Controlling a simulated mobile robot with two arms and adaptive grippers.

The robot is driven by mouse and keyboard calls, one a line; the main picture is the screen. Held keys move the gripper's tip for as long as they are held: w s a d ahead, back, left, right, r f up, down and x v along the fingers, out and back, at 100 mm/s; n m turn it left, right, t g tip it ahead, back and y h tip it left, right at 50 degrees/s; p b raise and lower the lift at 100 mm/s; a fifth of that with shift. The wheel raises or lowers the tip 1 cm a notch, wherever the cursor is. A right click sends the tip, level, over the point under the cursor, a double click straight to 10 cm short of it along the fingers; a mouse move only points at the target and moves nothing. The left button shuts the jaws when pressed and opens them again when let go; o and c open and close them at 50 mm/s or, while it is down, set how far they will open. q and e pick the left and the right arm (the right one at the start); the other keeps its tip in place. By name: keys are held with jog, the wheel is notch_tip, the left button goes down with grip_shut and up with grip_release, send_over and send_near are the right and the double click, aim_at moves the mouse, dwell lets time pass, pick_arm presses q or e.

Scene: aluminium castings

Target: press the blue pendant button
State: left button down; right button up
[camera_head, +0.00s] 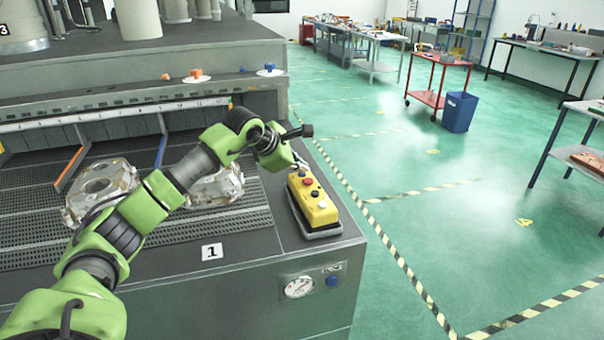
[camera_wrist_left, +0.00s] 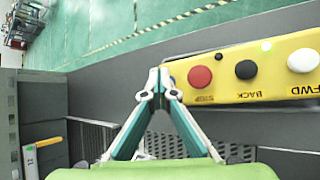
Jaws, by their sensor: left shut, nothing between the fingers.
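The yellow pendant (camera_head: 319,213) lies on a dark pad at the right end of the machine bed. Its red STOP button (camera_wrist_left: 200,77), black BACK button (camera_wrist_left: 246,69) and white FWD button (camera_wrist_left: 303,60) show in the left wrist view. I cannot make out a blue button on the pendant in either view. My left gripper (camera_wrist_left: 158,82) is shut and empty, its tips just left of the pendant's STOP end in that view. In the head view the left gripper (camera_head: 298,167) is at the pendant's far end; I cannot tell whether it touches. My right gripper is not in view.
Two aluminium castings (camera_head: 101,187) lie on the grated bed left of the pendant, one partly behind my arm. A gauge (camera_head: 299,287) and a blue knob (camera_head: 332,281) sit on the machine's front face. Open green floor lies to the right, with a blue bin (camera_head: 459,112) farther off.

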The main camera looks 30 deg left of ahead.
aim_at(301, 175)
pick_arm(q)
jog(key=shift+r, duration=0.1)
dwell(0.3)
jog(key=shift+r+p, duration=0.55)
jog(key=shift+r, duration=0.2)
jog(key=shift+r+p, duration=1.7)
jog(key=shift+r, duration=0.8)
jog(key=shift+f, duration=0.1)
